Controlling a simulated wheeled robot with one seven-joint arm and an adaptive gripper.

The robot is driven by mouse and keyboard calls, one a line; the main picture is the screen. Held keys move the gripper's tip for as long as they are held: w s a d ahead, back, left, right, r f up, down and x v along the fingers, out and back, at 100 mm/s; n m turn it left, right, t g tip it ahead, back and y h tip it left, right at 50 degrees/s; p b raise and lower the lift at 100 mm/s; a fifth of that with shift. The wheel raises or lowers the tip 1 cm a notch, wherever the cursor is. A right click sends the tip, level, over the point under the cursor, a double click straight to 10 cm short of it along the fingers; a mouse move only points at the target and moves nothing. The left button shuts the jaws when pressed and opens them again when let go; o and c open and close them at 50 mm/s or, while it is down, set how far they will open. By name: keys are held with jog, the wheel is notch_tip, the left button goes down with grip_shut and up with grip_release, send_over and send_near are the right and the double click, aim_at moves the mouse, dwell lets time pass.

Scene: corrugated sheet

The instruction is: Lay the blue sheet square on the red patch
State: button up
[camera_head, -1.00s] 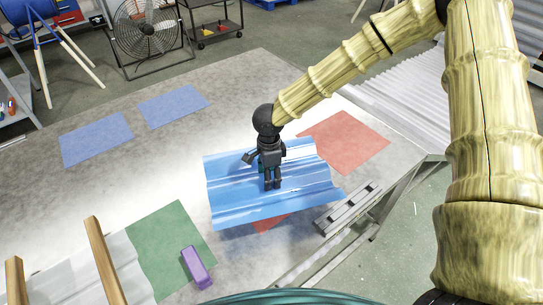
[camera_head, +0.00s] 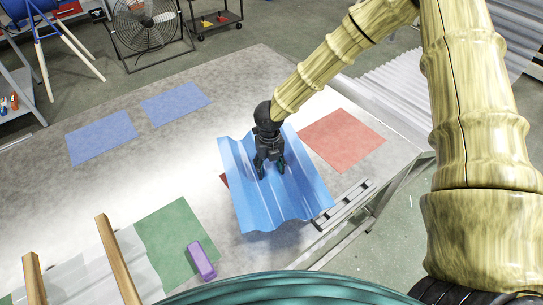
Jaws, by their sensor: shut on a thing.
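The blue corrugated sheet (camera_head: 302,195) is in my gripper (camera_head: 271,170), which is shut on it near its middle. The sheet's ridges run from upper left to lower right in the picture, and its lower right corner comes near a grey metal bar. The height of the sheet over the table is hard to tell.
The grey table (camera_head: 150,185) carries two blue patches (camera_head: 102,138) at the left and a green patch (camera_head: 165,235). A purple block (camera_head: 202,260) sits on the green patch. A slotted grey bar (camera_head: 345,204) lies by the near right edge. Wooden strips (camera_head: 118,260) stand at the lower left.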

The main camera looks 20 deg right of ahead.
aim_at(271, 164)
jog(key=m, duration=0.2)
jog(key=m+p, duration=0.1)
jog(key=m, duration=0.2)
jog(key=w+r+m+p, duration=0.1)
jog(key=m, duration=0.1)
jog(key=shift+d+r+m, duration=0.1)
jog(key=shift+d+m, duration=0.1)
jog(key=shift+m, duration=0.1)
jog(key=m+p, duration=0.1)
jog(key=m, duration=0.3)
jog(key=shift+w+d+r+p, duration=0.15)
jog(key=shift+r+p, duration=0.05)
jog(key=shift+p, duration=0.2)
jog(key=shift+w+d+m+p, duration=0.1)
jog(key=shift+m+p, duration=0.05)
jog(key=shift+m, duration=0.5)
jog(key=shift+w+m+p, duration=0.1)
jog(key=shift+m+p, duration=0.05)
jog(key=shift+m, duration=0.5)
jog(key=shift+r, duration=0.2)
jog(key=shift+d+r, duration=0.1)
jog(key=shift+r, duration=0.05)
jog(key=shift+f+b, duration=3.5)
jog(key=shift+f, duration=1.4)
jog(key=o, duration=1.7)
jog(key=shift+c, duration=0.2)
